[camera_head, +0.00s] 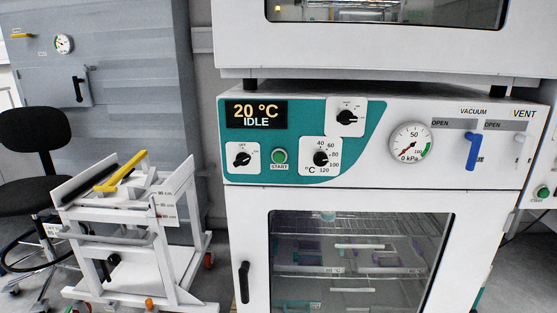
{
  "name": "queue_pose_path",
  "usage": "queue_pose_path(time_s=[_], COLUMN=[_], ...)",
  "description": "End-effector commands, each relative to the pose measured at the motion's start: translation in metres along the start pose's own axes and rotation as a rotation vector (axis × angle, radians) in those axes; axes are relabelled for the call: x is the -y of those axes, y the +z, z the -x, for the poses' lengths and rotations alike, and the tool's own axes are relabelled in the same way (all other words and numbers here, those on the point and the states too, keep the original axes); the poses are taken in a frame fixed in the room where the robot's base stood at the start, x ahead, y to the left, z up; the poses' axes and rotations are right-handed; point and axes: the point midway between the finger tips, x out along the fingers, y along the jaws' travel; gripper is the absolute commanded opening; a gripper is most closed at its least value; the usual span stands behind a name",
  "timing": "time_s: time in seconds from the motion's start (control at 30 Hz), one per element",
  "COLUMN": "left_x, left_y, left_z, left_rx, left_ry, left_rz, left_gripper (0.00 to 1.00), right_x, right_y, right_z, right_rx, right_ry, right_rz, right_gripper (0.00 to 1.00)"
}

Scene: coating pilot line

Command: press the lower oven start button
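The lower oven (375,180) stands in front of me, white with a teal control panel. Its green start button (279,156) sits above a "START" label, between a black knob on a white plate (242,158) and the temperature knob (321,158). The display (256,114) above reads "20 °C IDLE". The glass door (355,262) below looks closed, with its black handle (244,282) on the left. Neither of my grippers is in view, and nothing covers the button.
A pressure gauge (410,142) and a blue vacuum lever (472,151) are right on the panel. An upper oven (385,45) sits above. A white trolley (135,235) with a yellow handle and a black chair (38,160) stand left. Space before the panel looks free.

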Motion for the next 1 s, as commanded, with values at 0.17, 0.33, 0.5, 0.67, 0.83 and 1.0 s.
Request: queue_pose_path(time_s=[0.17, 0.33, 0.5, 0.67, 0.83, 1.0], left_x=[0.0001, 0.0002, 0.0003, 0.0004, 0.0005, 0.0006], left_y=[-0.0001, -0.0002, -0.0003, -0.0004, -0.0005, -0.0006], left_z=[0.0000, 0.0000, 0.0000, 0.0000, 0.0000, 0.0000], left_rx=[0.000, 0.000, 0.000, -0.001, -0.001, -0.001], left_ry=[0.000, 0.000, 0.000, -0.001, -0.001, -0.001], left_rz=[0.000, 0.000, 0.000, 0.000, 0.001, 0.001], left_gripper=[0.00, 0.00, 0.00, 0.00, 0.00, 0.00], right_x=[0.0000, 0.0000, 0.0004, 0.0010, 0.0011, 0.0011], right_y=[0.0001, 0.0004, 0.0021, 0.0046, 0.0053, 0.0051], right_z=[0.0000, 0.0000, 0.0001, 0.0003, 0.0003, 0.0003], right_rx=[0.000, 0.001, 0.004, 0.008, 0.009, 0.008], right_ry=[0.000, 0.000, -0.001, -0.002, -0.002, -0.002], right_rz=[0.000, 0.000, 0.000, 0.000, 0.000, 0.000], right_gripper=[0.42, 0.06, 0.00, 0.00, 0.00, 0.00])
